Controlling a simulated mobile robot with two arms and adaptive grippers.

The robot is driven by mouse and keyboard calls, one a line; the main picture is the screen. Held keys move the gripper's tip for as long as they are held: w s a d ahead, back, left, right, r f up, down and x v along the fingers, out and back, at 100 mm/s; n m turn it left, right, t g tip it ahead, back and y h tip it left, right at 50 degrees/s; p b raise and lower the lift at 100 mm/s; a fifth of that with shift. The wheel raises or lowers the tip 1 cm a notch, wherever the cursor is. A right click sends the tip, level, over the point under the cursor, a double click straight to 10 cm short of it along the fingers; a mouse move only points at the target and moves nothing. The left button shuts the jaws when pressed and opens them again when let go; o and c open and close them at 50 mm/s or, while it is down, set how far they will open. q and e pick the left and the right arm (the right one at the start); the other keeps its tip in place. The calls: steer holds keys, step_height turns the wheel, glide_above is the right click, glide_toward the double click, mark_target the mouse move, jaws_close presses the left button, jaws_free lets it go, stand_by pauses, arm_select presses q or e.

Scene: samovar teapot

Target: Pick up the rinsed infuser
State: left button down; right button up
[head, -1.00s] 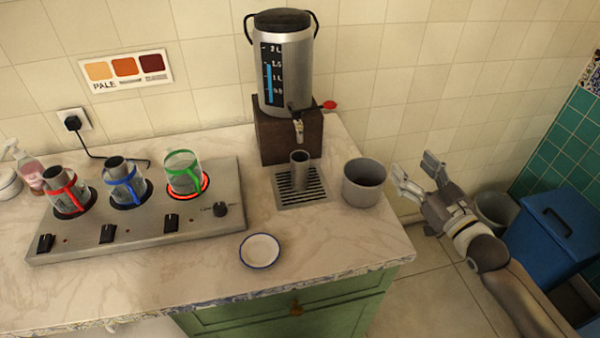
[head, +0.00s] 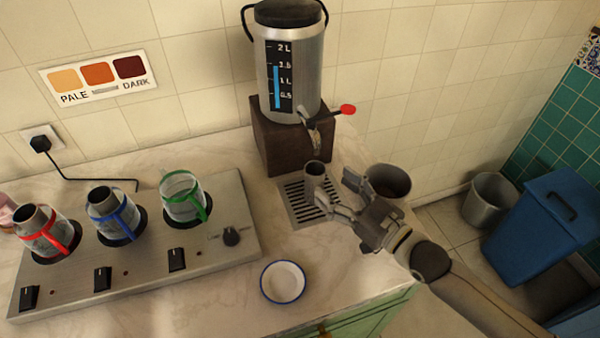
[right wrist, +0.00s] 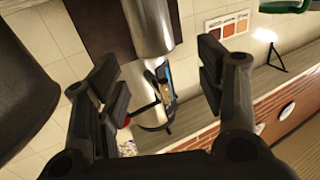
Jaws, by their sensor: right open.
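The infuser (head: 314,182), a small grey metal cylinder, stands upright on the slotted drip tray (head: 296,214) below the samovar's tap. My right gripper (head: 340,193) is open and empty, just right of the infuser, with its fingers pointing toward it. One finger looks very close to the cylinder's lower right side; I cannot tell whether it touches. In the right wrist view the two fingers (right wrist: 165,85) are spread wide, with a silver cylindrical surface beyond and between them. My left gripper is out of view.
The samovar (head: 290,75) stands on a dark block behind the tray. A grey pot (head: 389,180) is right behind my right gripper. A white saucer (head: 283,281) lies in front. The heater plate (head: 150,262) with red, blue and green-handled glasses fills the left.

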mark_target(322, 175)
steer(key=shift+w+a, duration=0.25)
steer(key=shift+w, duration=0.05)
steer(key=p+x, duration=0.1)
steer(key=x, duration=0.5)
steer(key=shift+w+d+f+p, duration=0.15)
steer(key=shift+w+f+p, duration=0.1)
steer(key=shift+p, duration=0.1)
steer(key=shift+w+a, duration=0.3)
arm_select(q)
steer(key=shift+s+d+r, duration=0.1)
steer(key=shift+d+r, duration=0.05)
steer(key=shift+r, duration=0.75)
arm_select(e)
steer(key=c, duration=1.3)
